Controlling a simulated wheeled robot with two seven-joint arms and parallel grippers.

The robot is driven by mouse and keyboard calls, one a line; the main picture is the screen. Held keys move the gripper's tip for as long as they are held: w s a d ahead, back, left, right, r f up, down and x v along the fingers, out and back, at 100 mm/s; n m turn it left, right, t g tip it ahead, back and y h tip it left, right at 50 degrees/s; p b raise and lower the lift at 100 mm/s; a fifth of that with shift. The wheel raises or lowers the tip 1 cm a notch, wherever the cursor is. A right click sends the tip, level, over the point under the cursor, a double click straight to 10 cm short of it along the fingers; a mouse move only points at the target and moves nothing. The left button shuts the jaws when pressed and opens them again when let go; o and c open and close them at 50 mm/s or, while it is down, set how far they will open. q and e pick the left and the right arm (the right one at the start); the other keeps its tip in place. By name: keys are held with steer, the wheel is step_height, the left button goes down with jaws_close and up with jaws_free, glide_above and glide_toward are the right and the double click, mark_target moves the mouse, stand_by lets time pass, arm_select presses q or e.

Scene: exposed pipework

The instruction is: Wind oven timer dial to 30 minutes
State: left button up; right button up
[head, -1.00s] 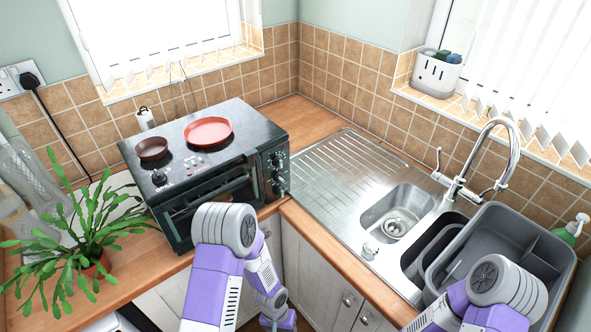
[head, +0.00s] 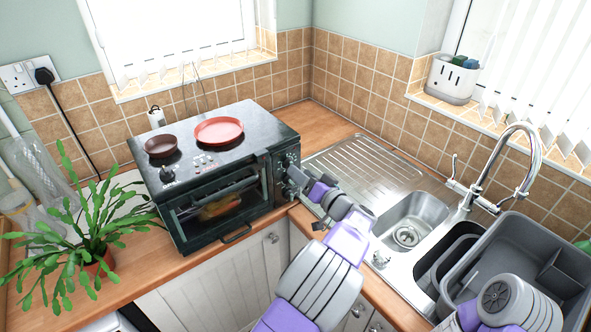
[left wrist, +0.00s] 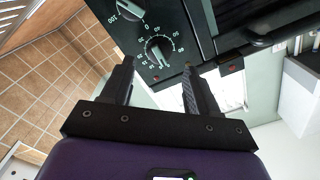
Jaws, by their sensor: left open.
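The black toaster oven (head: 258,130) stands on the wooden counter, with its control panel at its right front. My left gripper (head: 293,178) is at that panel and hides part of it. In the left wrist view, the gripper (left wrist: 158,64) is open. Its two fingers point at a numbered dial (left wrist: 159,50), one on each side, and I see no contact. The dial has a grey pointer knob with a ring of white numbers. A second dial (left wrist: 128,9), marked 100, is partly cut off by the picture's top edge. My right gripper is out of view.
A brown plate (head: 161,146) and a red plate (head: 219,130) lie on the oven top. A potted plant (head: 95,250) stands left of the oven. The sink (head: 408,228), tap and grey dish tub (head: 560,240) are to the right.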

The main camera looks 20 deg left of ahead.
arm_select(q)
steer(key=x, duration=0.3)
steer(key=shift+w+a, duration=0.25)
steer(key=shift+a, duration=0.05)
steer(key=shift+f, duration=0.1)
steer(key=c, duration=1)
steer(key=shift+c, duration=0.2)
